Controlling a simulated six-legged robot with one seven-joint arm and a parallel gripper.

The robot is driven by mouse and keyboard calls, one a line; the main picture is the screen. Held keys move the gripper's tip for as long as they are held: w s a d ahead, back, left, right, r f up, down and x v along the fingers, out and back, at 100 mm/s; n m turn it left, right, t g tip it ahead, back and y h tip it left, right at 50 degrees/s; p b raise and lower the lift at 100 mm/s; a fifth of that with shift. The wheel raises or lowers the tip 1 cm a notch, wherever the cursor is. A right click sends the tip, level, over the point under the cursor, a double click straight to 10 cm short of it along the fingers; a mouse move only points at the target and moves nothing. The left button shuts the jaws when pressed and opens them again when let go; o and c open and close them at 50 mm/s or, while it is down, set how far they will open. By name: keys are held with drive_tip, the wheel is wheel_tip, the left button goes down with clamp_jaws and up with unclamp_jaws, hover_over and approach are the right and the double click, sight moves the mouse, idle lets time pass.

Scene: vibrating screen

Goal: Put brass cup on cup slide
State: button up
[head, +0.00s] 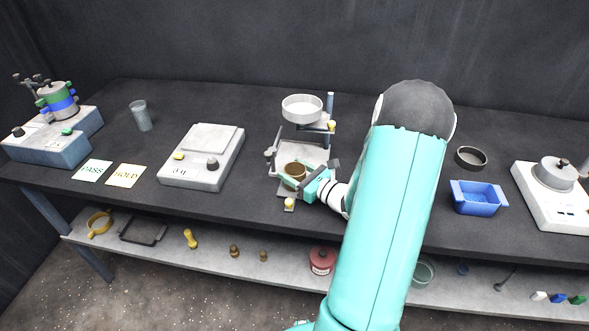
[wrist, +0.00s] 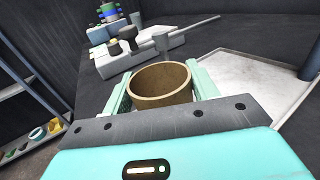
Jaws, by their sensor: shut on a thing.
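The brass cup (wrist: 160,84) is upright between the two fingers of my gripper (wrist: 161,92), which is shut on it. In the head view the cup (head: 295,170) shows as a small brown ring in my gripper (head: 300,180). It is over the front part of the pale slide plate (head: 288,188) of the stand with the white bowl. I cannot tell whether the cup's base touches the plate. The cup's lower part is hidden by the gripper.
The white bowl (head: 302,107) sits above the stand. A scale (head: 203,157) is to the left, and a blue tray (head: 478,197) and dark ring dish (head: 471,157) are to the right. A shelf with several tools runs below the table's front edge.

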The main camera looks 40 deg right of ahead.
drive_tip(key=shift+s+a+r, duration=0.1)
drive_tip(key=shift+a+r, duration=0.1)
drive_tip(key=shift+a, duration=0.05)
drive_tip(key=shift+d+f, duration=0.15)
drive_tip(key=shift+f, duration=0.05)
drive_tip(key=o, duration=1.1)
drive_tip(key=shift+s+r, duration=0.1)
